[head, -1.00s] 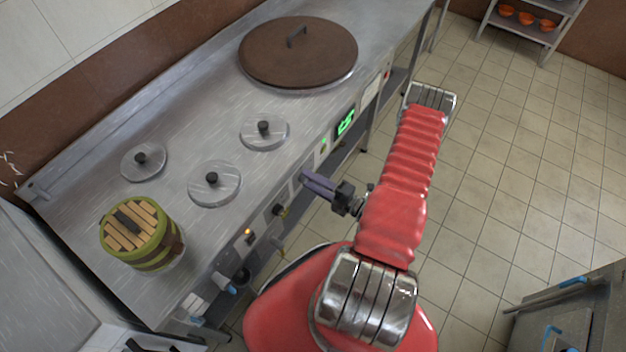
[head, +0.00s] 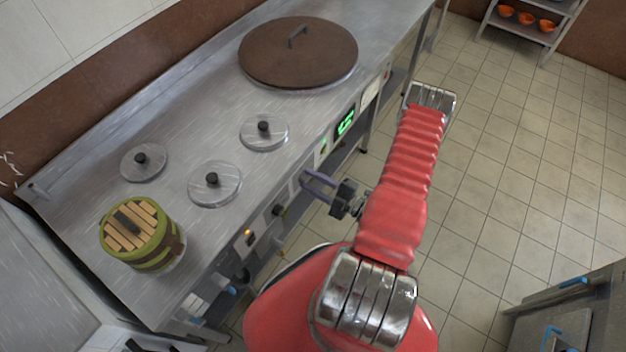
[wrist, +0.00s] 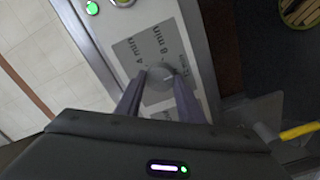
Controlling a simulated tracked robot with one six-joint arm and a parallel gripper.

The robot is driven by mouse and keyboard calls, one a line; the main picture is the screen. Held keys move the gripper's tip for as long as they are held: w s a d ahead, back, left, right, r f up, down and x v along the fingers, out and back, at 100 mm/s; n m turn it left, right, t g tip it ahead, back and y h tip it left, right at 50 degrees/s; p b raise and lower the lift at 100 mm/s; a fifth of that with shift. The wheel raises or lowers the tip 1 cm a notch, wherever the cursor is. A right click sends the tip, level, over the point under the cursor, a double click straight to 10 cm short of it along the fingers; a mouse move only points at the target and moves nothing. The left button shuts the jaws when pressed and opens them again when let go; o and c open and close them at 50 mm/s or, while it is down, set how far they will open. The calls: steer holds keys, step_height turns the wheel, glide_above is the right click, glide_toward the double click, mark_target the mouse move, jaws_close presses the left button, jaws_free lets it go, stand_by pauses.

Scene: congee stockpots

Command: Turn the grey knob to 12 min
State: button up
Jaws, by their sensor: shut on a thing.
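The grey knob (wrist: 160,76) sits on a grey dial plate on the stove's front panel in the wrist view. The plate carries the marks "4 min" (wrist: 133,62) and "8 min" (wrist: 157,40). My gripper (wrist: 162,82) is shut on the knob, one finger on each side. I cannot tell which mark the knob points to. In the head view my gripper (head: 311,180) reaches the front panel from the right, and its fingers hide the knob.
The steel stove top (head: 190,120) carries a large brown lid (head: 298,55), several small round lids and a green-banded wooden bucket (head: 142,235). Tiled floor (head: 510,170) is free on the right.

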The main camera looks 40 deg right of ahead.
steer(key=shift+d+f, duration=0.1)
steer(key=shift+d, duration=0.1)
steer(key=o, duration=1.1)
steer(key=shift+a, duration=0.1)
steer(key=shift+c, duration=0.2)
steer(key=shift+s, duration=0.1)
steer(key=v, duration=1.3)
steer(key=shift+s, duration=0.3)
